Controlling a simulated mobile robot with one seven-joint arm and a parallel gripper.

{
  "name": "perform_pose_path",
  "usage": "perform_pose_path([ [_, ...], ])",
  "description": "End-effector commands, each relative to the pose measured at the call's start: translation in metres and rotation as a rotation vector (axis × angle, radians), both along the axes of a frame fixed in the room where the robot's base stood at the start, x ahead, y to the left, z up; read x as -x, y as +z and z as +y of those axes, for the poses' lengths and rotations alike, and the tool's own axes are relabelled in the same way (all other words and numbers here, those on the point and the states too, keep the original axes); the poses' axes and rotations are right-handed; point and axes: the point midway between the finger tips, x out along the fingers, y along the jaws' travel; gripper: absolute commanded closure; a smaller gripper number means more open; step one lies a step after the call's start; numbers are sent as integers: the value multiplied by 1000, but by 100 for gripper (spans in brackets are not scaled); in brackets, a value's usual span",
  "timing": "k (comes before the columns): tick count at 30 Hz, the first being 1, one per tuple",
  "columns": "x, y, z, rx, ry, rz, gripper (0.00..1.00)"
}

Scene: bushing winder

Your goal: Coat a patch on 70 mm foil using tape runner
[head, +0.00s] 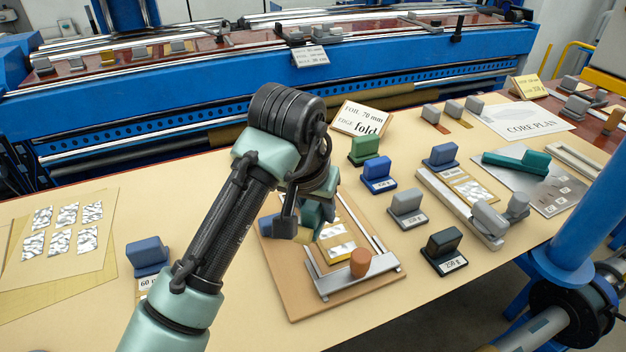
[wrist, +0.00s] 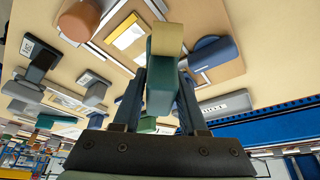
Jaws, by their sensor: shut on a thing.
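My gripper (head: 308,212) is over the brown board in the middle of the table, partly hidden by my arm. In the wrist view, its two fingers (wrist: 162,82) are shut on a teal block with a yellowish end (wrist: 166,40), which looks like the tape runner. The yellowish end points at the board (head: 285,290). Silver foil patches on a yellow backing (head: 342,249) lie there in a metal frame (head: 350,282) with an orange knob (head: 360,263). I cannot tell whether the runner touches the foil. A sign reading "FOIL: 70 mm EDGE: fold" (head: 362,118) stands behind.
Weight-like blocks, green (head: 364,150), blue (head: 378,174), grey (head: 407,208) and dark (head: 444,252), stand right of the board. A metal plate (head: 548,195) holds a teal tool (head: 516,162). Foil sheets (head: 100,262) lie left. The blue winder (head: 390,72) bounds the back.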

Motion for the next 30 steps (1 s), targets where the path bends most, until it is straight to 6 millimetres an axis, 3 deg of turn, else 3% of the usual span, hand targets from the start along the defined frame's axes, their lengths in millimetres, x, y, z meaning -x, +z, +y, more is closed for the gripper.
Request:
perform_pose_path([
  [1,-1,9,-1,0,1,0,100],
  [12,-6,36,-5,1,1,0,100],
  [30,-7,36,-5,1,2,-1,100],
])
